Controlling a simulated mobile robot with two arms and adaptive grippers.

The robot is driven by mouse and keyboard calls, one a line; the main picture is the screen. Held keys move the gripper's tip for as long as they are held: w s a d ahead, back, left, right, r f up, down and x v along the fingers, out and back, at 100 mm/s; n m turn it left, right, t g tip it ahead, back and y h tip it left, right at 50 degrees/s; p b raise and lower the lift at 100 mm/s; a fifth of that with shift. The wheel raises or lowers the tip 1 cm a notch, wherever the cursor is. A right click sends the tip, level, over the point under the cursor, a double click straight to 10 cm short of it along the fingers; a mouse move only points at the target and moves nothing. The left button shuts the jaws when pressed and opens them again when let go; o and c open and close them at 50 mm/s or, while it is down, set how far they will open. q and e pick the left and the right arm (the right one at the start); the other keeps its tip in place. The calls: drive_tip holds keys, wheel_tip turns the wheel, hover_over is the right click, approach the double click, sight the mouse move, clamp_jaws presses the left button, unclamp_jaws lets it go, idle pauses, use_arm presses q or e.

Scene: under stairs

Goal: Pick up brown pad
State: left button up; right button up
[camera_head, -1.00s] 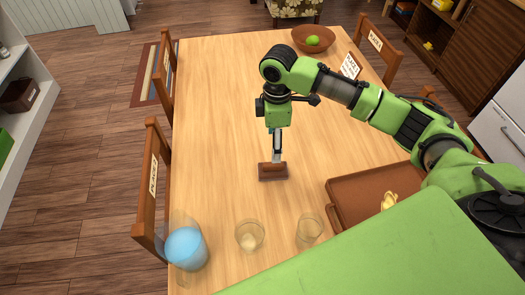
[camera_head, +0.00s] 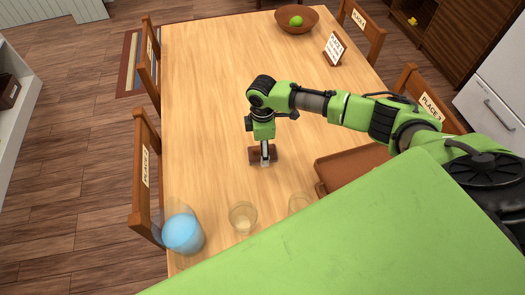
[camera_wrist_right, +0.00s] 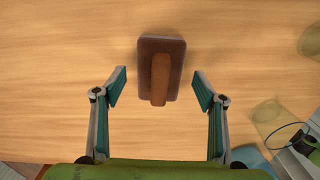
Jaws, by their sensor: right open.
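The brown pad (camera_head: 256,153), a small block with a raised handle, lies on the wooden table (camera_head: 215,90). In the right wrist view the pad (camera_wrist_right: 174,60) is ahead of the fingertips, roughly centred between them, with its handle (camera_wrist_right: 160,79) pointing toward my gripper. My right gripper (camera_head: 264,160) is over the pad in the head view and partly hides it. In the wrist view the right gripper (camera_wrist_right: 159,86) is open, its two fingers wide apart and not touching the pad. My left gripper is not in view.
A blue cup (camera_head: 183,233) and clear glasses (camera_head: 243,218) stand near the table's front edge. A brown tray (camera_head: 345,168) lies right of the pad, partly hidden by my green body. A bowl with a green fruit (camera_head: 296,22) and a sign (camera_head: 334,48) are far back. Chairs (camera_head: 146,170) line the sides.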

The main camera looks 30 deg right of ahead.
drive_tip(key=shift+f, duration=0.6)
drive_tip(key=c, duration=1.2)
drive_tip(key=shift+r, duration=0.15)
drive_tip(key=shift+r+b, duration=0.35)
drive_tip(key=shift+r, duration=0.25)
drive_tip(key=shift+w+d+r+b, duration=0.85)
drive_tip(key=shift+w+d+r, duration=0.7)
drive_tip(key=shift+d+r, duration=0.3)
drive_tip(key=shift+w+d+r+b, duration=0.9)
drive_tip(key=shift+w+d+r, duration=0.7)
drive_tip(key=shift+r, duration=0.4)
drive_tip(key=shift+w+d+r+b, duration=0.85)
drive_tip(key=shift+w+d+r, duration=0.7)
drive_tip(key=shift+d+r, duration=0.3)
drive_tip(key=shift+a+r, duration=0.1)
